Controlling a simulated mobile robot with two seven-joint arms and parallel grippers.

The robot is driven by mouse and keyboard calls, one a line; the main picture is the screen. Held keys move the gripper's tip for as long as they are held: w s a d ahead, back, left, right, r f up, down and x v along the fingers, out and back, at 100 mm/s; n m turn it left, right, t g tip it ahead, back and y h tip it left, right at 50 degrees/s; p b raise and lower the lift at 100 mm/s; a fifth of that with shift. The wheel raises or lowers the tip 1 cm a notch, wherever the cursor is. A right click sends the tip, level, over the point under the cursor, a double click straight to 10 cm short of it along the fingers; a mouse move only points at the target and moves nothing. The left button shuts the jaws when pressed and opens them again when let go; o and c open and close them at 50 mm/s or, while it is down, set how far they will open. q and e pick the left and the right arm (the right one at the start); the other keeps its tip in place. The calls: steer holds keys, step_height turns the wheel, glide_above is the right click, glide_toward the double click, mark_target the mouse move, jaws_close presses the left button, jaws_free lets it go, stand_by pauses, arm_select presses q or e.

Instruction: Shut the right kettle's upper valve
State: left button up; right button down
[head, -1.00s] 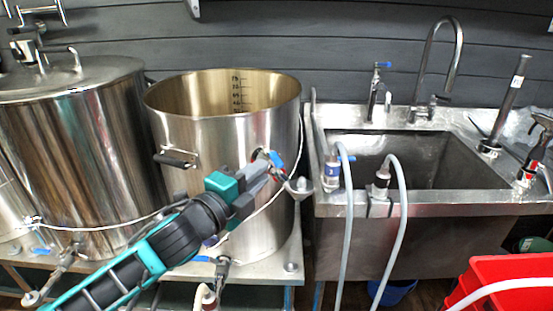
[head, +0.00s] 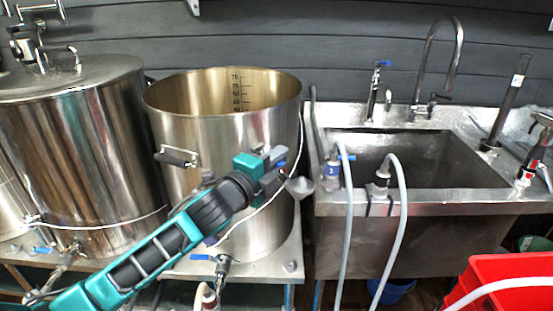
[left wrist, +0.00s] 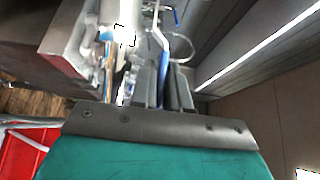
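The right kettle (head: 225,135) is the open steel pot with level marks inside its rim. The blue handle (head: 281,164) of its upper valve shows in part at the kettle's right front. My left gripper (head: 274,168) is right at that valve and hides most of it. In the left wrist view its two grey fingers (left wrist: 165,88) are close together, with a blue strip (left wrist: 160,40) just beyond their tips. Whether they touch or grip the handle is not clear. My right gripper is not in view.
A lidded kettle (head: 75,150) stands on the left. A lower blue-handled valve (head: 222,262) sits below the right kettle. A sink (head: 420,195) with hoses (head: 400,215) is to the right. A white cable (head: 270,205) runs around the kettle. Red bins (head: 500,275) stand at lower right.

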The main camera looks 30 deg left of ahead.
arm_select(q)
jaws_close()
stand_by(0.3)
steer(key=shift+s+a+m+g+h+p, duration=0.15)
steer(key=shift+s+a+m+g+h, duration=0.2)
steer(key=shift+a+m+g+h, duration=0.95)
steer(key=shift+s+a+m+g+h+p, duration=0.1)
steer(key=shift+s+a+m+g+h, duration=0.45)
steer(key=shift+m+h, duration=1.5)
steer(key=shift+s+a+m+g+h+p, duration=0.15)
steer(key=shift+a+m+g+h, duration=0.3)
steer(key=shift+m+g+h, duration=1.35)
steer(key=shift+n+t+h, duration=0.45)
steer(key=shift+n+h, duration=0.3)
steer(key=shift+o, duration=1)
jaws_free()
